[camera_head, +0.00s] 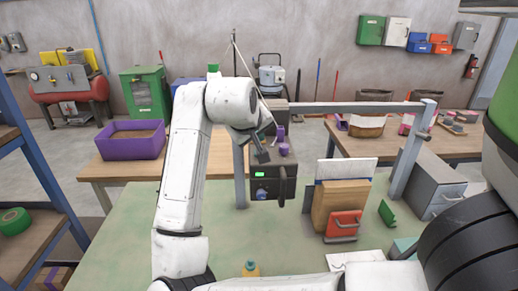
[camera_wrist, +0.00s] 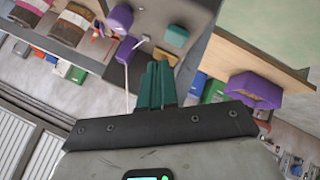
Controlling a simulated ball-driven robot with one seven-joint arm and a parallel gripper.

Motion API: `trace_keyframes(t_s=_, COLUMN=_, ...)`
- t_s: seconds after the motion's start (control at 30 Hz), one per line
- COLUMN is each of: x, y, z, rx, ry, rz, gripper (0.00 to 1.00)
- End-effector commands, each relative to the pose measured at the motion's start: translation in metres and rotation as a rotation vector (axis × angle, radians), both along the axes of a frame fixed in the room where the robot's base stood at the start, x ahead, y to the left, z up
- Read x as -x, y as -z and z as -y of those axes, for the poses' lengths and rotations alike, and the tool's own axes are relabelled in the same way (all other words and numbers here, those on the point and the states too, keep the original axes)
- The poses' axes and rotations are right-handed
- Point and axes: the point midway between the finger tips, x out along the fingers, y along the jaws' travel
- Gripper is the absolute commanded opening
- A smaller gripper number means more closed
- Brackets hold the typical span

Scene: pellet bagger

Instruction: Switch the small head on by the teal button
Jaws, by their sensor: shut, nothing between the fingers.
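The small head is a dark box (camera_head: 270,181) on the grey frame, with a small lit green display (camera_head: 260,174) on its front. In the wrist view, a teal block that looks like the button (camera_wrist: 176,36) sits on the head's grey face (camera_wrist: 191,52). Purple parts (camera_wrist: 127,48) stand to its left. My gripper (camera_head: 262,156) is at the head's upper part in the head view. In the wrist view its teal fingers (camera_wrist: 158,66) are together and empty, their tips just below the teal button. I cannot tell whether they touch it. The button is not clearly visible in the head view.
A grey crossbar (camera_head: 350,107) runs right from the head to a post. A black handle (camera_head: 281,185) sticks out from the head's front. A purple tray (camera_head: 132,145) stands left.

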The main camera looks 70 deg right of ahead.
Motion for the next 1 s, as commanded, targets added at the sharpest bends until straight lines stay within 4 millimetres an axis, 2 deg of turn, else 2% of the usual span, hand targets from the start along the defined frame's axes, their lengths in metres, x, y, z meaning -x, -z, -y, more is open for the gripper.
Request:
trace_keyframes(t_s=0.03, x=0.000, y=-0.009, z=0.000, rx=0.000, ry=0.000, rz=0.000, gripper=0.00)
trace_keyframes(t_s=0.1, x=0.000, y=-0.016, z=0.000, rx=0.001, ry=-0.001, rz=0.001, gripper=0.00)
trace_keyframes(t_s=0.6, x=0.000, y=-0.052, z=0.000, rx=0.001, ry=0.001, rz=0.002, gripper=0.00)
trace_keyframes(t_s=0.87, x=0.000, y=-0.053, z=0.000, rx=0.001, ry=0.001, rz=0.000, gripper=0.00)
trace_keyframes(t_s=1.0, x=-0.003, y=-0.045, z=-0.002, rx=0.012, ry=-0.012, rz=-0.003, gripper=0.00)
